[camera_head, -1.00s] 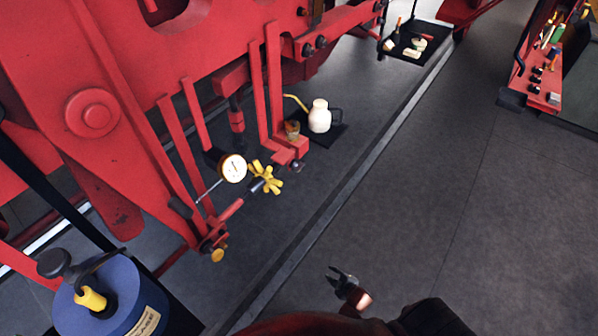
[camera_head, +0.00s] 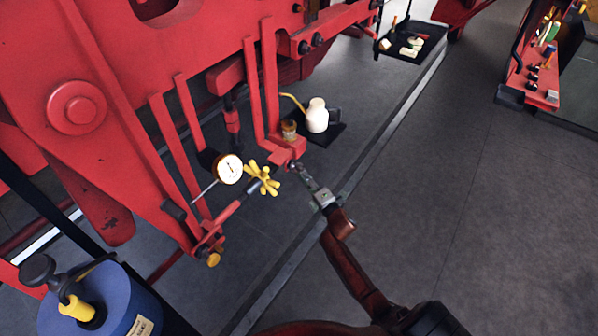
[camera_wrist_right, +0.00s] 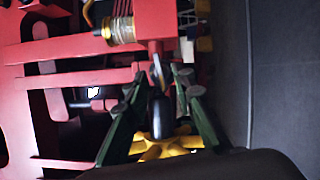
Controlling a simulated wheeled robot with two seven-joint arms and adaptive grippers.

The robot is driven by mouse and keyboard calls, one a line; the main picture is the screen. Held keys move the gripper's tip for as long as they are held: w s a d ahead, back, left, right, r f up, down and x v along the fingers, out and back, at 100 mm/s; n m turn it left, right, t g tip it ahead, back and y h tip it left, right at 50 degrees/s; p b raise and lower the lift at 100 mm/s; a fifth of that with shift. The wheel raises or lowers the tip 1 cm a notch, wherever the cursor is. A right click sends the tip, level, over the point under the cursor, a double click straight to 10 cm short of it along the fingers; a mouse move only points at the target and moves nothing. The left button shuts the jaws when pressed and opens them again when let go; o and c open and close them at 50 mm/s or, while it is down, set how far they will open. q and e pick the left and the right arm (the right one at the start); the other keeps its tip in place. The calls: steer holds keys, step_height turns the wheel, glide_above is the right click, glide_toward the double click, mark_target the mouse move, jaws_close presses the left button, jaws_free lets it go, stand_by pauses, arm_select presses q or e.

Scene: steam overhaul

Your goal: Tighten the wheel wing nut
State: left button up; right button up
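The yellow star-shaped nut (camera_head: 263,179) with several lobes sits at the end of a short dark and red rod, just right of a round white dial gauge (camera_head: 229,169). My right gripper (camera_head: 297,172) is just right of the yellow nut in the head view, beside the red bracket's lower end. In the right wrist view, the gripper's dark green fingers (camera_wrist_right: 157,92) are spread apart. The yellow nut (camera_wrist_right: 165,148) and a dark rounded part show between them, and the nut's lower edge is hidden by my gripper. I cannot tell whether they touch. My left gripper is out of view.
The red frame (camera_head: 130,80) and its hanging bars crowd the left. A white jug (camera_head: 317,116) stands on a dark tray behind the gripper. A blue canister (camera_head: 100,305) is at lower left. A black tray (camera_head: 425,48) is farther back.

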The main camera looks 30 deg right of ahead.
steer(key=shift+w, duration=1.1)
jaws_close()
